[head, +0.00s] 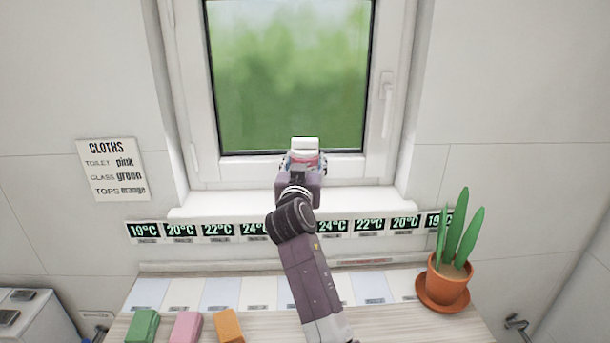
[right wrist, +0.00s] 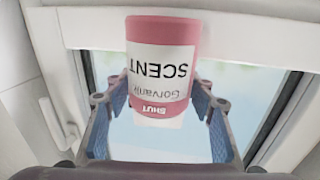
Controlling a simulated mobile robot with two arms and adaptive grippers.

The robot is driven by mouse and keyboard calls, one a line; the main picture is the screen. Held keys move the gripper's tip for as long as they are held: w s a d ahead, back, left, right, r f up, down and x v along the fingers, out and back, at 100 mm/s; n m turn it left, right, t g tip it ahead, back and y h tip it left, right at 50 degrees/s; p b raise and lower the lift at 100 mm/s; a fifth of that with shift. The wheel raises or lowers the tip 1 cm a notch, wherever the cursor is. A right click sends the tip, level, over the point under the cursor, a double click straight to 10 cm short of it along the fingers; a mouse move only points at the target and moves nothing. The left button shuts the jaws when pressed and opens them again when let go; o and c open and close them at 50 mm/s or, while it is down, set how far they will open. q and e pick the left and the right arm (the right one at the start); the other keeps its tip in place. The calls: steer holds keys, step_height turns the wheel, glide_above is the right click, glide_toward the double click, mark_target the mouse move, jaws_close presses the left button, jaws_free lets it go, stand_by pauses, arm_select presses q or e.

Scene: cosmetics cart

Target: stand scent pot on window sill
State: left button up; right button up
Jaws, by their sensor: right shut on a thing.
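The scent pot (head: 305,145) is pink and white, and my right gripper (head: 303,165) is shut on it. In the right wrist view the pot (right wrist: 162,60) shows a white label reading SCENT and a small SHUT mark, both upside down in the picture. The fingers (right wrist: 158,110) lie on either side of it. In the head view the pot appears in front of the window's lower frame, above the white window sill (head: 220,204). The gap between pot and sill cannot be told. My left gripper is not in view.
Below the sill is a row of temperature displays (head: 217,230). A potted plant (head: 447,280) stands at the right of the wooden top. Green (head: 142,326), pink (head: 186,327) and orange (head: 229,324) cloths lie at front left. The sill is bare on both sides of my arm.

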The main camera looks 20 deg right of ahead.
steer(key=shift+f, duration=0.55)
step_height(320, 180, down, 3)
steer(key=shift+f+p, duration=0.2)
steer(key=shift+p, duration=0.1)
steer(key=shift+f, duration=0.15)
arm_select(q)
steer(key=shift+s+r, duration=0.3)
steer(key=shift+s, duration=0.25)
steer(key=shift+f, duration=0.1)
arm_select(e)
steer(key=shift+f, duration=0.15)
steer(key=o, duration=1.5)
steer(key=shift+s, duration=0.1)
